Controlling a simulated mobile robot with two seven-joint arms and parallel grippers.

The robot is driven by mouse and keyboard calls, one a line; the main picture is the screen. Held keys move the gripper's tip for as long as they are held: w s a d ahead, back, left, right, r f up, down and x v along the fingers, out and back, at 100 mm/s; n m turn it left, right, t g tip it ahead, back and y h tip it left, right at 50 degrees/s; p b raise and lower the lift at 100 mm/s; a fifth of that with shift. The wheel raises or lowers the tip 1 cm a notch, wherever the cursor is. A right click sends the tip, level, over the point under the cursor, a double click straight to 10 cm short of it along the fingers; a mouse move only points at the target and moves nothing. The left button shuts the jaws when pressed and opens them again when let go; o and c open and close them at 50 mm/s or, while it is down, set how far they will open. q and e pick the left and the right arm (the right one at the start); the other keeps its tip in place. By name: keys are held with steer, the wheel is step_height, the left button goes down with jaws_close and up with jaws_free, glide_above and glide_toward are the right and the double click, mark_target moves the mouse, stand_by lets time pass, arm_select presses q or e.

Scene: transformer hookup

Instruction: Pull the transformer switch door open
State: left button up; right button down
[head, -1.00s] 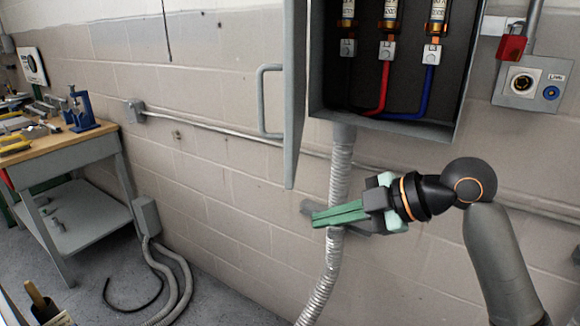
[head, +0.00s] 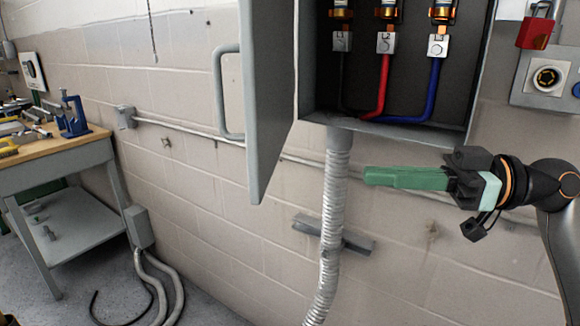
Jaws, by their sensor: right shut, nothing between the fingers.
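The grey switch door (head: 268,100) stands swung open to the left of its box, seen nearly edge-on. Its bar handle (head: 218,90) is on the door's left, outer side. The open switch box (head: 392,128) shows fuses and black, red and blue cables inside. My right gripper (head: 368,176) has green fingers, shut and empty. It points left, below the box and right of the metal conduit, apart from door and handle. My left gripper is not in view.
A flexible metal conduit (head: 335,210) runs down from the box, with a wall bracket (head: 333,235) behind it. A red padlock (head: 536,26) and a socket panel (head: 545,78) are at right. A workbench (head: 50,160) stands at left.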

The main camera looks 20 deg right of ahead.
steer(key=p, duration=0.2)
glide_toward(268, 169)
steer(key=p+x, duration=0.1)
steer(key=x, duration=0.4)
steer(key=shift+a+r, duration=0.1)
steer(key=shift+a, duration=0.1)
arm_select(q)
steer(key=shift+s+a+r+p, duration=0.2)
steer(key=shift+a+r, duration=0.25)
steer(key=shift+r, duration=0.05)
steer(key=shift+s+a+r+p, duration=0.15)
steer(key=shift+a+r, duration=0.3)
arm_select(e)
steer(key=shift+w+a, duration=0.3)
steer(key=shift+a, duration=0.35)
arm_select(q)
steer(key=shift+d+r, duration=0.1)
